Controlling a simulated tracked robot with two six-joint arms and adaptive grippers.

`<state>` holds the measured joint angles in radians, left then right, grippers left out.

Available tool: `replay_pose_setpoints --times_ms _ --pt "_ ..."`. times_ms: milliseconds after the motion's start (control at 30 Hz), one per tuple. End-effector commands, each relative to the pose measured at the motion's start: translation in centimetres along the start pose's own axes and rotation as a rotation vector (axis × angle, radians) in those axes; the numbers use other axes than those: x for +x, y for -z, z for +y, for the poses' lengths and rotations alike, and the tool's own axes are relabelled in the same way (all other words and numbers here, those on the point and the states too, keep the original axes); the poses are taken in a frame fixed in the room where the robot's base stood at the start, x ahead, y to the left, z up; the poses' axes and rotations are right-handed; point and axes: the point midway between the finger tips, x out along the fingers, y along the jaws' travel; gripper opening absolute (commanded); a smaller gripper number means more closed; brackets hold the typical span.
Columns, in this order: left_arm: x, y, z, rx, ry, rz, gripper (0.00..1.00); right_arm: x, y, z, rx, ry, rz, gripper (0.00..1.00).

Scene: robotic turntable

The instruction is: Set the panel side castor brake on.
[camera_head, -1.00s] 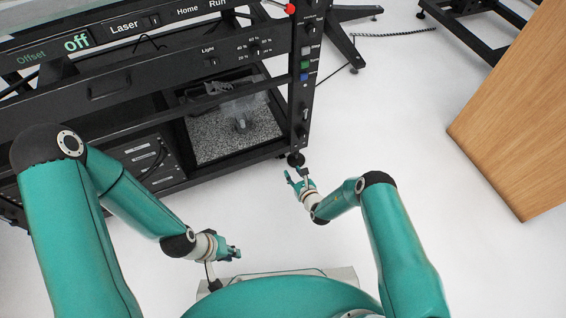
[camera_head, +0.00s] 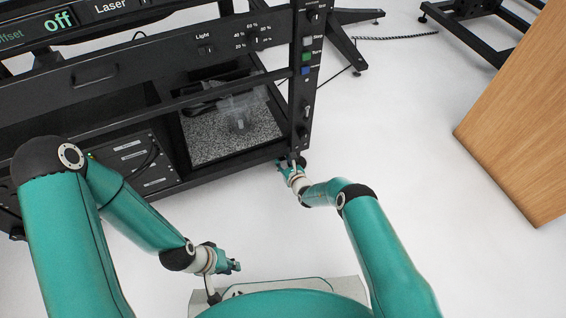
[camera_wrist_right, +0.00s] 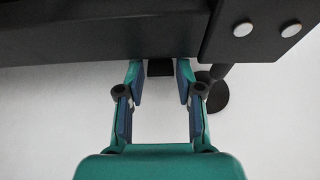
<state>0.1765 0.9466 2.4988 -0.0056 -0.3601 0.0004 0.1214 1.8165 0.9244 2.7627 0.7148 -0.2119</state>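The black castor (camera_head: 301,162) is at the foot of the panel-side corner post, partly hidden by my right gripper (camera_head: 285,167). In the right wrist view, my right gripper (camera_wrist_right: 160,78) is open, its two fingers under the lower edge of the black frame. A small dark block (camera_wrist_right: 160,68), perhaps the brake lever, shows between the fingertips, apart from both fingers. A round black foot or wheel part (camera_wrist_right: 214,92) stands just right of the right finger. Whether the brake is on cannot be told. My left gripper (camera_head: 231,266) is low over the floor, away from the castor; its fingers are too small to judge.
The black machine frame (camera_head: 230,168) rises directly ahead, with colored buttons (camera_head: 306,58) on its corner post. A plate with two bolts (camera_wrist_right: 265,30) overhangs at the upper right of the wrist view. A wooden panel (camera_head: 520,115) stands at right. White floor between is clear.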

Motion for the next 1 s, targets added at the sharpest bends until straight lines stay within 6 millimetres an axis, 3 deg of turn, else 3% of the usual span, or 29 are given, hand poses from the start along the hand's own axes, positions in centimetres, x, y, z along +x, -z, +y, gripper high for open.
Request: replay_pose_setpoints --times_ms 33,200,367,567,1000 --pt "0.0 0.0 0.0 0.0 0.0 0.0 0.19 0.0 0.0 0.0 0.0 0.0 0.0 0.24" --pt "0.0 0.0 0.0 0.0 0.0 0.0 0.19 0.0 0.0 0.0 0.0 0.0 0.0 0.0" --pt "0.5 0.0 -0.2 0.0 0.0 0.0 0.19 0.1 0.5 0.0 0.0 0.001 -0.017 0.0" --pt "2.8 0.0 -1.0 0.0 0.0 0.0 0.19 0.5 1.9 0.0 0.0 0.001 -0.159 0.0" --pt "2.8 0.0 -1.0 0.0 0.0 0.0 0.19 0.3 1.6 -0.1 0.0 0.0 -0.251 0.0"
